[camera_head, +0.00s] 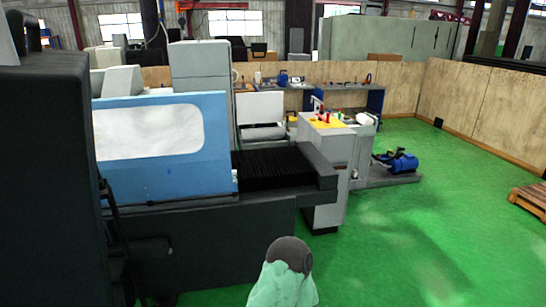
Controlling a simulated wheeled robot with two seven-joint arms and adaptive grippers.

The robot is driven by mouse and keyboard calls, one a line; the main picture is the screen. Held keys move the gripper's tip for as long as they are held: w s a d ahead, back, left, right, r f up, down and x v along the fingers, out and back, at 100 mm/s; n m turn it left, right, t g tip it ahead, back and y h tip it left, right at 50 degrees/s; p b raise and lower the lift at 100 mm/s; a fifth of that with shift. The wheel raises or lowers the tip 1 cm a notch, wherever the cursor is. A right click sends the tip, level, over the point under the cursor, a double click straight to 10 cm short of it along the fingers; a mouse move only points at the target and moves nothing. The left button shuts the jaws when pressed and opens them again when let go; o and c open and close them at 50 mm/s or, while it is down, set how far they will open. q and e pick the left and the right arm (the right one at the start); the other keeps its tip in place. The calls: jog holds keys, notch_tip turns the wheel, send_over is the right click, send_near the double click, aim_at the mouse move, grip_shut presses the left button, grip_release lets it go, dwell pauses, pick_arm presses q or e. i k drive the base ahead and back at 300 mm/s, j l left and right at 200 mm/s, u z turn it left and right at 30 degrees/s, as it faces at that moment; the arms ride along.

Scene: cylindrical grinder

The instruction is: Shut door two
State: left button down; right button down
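The cylindrical grinder (215,222) stands at the left in the head view, with a dark base and black ribbed covers. A light blue door panel (165,183) with a large pale window stands upright along its front. It covers the left part of the machine front. To its right the machine front is open, and the black ribbed cover (270,168) shows. Which panel is door two, I cannot tell. No handle can be made out clearly.
A large dark upright shape (50,170) blocks the left edge and hides the door's far left side. A grey control cabinet (325,170) stands at the machine's right end. A blue motor unit (402,163) and a wooden pallet (530,200) lie farther right. Green floor (420,240) is clear at front right.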

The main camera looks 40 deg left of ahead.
aim_at(142, 132)
jog(key=i+j+u, duration=0.1)
jog(key=i+j, duration=1.2)
